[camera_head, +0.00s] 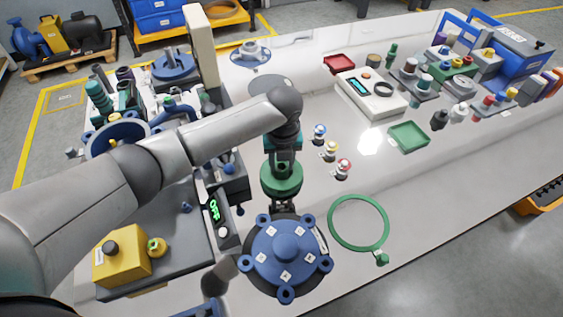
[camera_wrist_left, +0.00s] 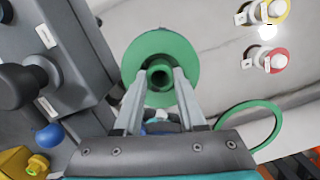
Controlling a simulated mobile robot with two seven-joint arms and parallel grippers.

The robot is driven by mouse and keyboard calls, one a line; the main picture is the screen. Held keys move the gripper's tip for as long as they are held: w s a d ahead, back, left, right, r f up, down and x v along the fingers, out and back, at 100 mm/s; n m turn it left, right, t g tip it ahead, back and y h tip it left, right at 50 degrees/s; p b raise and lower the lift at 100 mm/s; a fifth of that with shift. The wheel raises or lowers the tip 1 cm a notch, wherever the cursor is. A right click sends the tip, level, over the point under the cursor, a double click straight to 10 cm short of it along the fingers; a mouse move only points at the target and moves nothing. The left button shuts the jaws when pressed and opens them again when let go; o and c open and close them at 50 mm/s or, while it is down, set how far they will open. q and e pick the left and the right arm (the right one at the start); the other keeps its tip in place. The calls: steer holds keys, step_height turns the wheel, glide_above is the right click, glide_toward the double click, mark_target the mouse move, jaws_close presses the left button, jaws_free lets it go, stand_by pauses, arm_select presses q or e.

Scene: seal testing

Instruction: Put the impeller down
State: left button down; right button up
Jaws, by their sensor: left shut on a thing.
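The green impeller (camera_head: 282,187) shows below my left wrist in the head view, above the worktop and just beyond the blue flanged cover (camera_head: 287,246). In the left wrist view it is a round green disc (camera_wrist_left: 187,55) with a hollow hub. My left gripper (camera_wrist_left: 160,73) is shut on the impeller, its two fingers at either side of the hub. Part of the impeller is hidden by the gripper. I cannot tell whether the impeller touches a surface below. My right gripper is not in view.
A green ring (camera_head: 331,222) lies to the right of the cover. Several small valves (camera_head: 331,151) stand farther back. The test stand with its OFF display (camera_head: 214,208) and a yellow box (camera_head: 121,257) are at left. A green tray (camera_head: 409,136) is at right; the worktop between is partly clear.

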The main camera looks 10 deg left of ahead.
arm_select(q)
steer(key=shift+f, duration=0.1)
steer(key=c, duration=0.9)
jaws_free()
steer(key=o, duration=0.4)
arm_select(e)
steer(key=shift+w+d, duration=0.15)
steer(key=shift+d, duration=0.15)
arm_select(q)
steer(key=r+p, duration=0.1)
steer(key=r, duration=0.3)
steer(key=s+r+p, duration=0.1)
steer(key=r, duration=0.3)
steer(key=r+p, duration=0.1)
steer(key=r, duration=0.3)
steer(key=shift+s+d+r+p, duration=0.1)
steer(key=shift+s+d+p, duration=0.2)
steer(key=shift+s, duration=0.1)
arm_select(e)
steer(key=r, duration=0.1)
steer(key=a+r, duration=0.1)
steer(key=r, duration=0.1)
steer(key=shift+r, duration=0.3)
